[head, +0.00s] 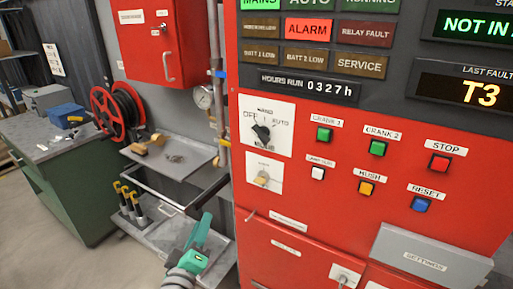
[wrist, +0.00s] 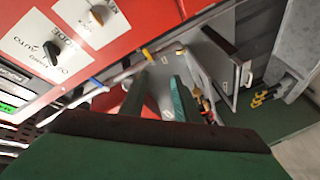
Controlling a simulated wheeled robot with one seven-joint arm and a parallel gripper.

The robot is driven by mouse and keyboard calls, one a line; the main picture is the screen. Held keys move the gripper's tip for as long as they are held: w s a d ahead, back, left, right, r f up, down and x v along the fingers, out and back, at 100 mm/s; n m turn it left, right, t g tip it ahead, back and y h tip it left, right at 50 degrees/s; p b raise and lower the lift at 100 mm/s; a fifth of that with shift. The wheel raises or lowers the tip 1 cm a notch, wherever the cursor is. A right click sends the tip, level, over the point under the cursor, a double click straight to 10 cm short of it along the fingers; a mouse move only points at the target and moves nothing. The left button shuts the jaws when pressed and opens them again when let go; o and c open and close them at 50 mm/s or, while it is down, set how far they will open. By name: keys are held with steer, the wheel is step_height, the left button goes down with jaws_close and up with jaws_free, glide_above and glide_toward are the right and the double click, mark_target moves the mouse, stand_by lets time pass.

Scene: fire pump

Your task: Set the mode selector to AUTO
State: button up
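My teal gripper (head: 200,225) is below and left of the selector, apart from the panel. In the wrist view its two fingers (wrist: 160,80) stand apart with nothing between them.
A second knob (head: 262,179) sits just below the selector. Pushbuttons (head: 377,148) are to the right. Left of the panel are a pipe with a gauge (head: 203,97), a grey shelf (head: 180,160), a red hose reel (head: 110,108) and a workbench (head: 60,150).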

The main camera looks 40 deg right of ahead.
steer(key=d+r+m+g+h, duration=0.25)
steer(key=d+r, duration=0.25)
steer(key=r, duration=0.6)
steer(key=m+g+h, duration=0.2)
steer(key=m+g, duration=0.1)
steer(key=g, duration=0.1)
glide_toward(259, 137)
steer(key=shift+t, duration=0.25)
steer(key=x, duration=0.8)
steer(key=shift+w+d, duration=0.1)
steer(key=shift+d, duration=0.6)
steer(key=shift+c, duration=0.2)
steer(key=shift+a, duration=0.15)
steer(key=c, duration=0.6)
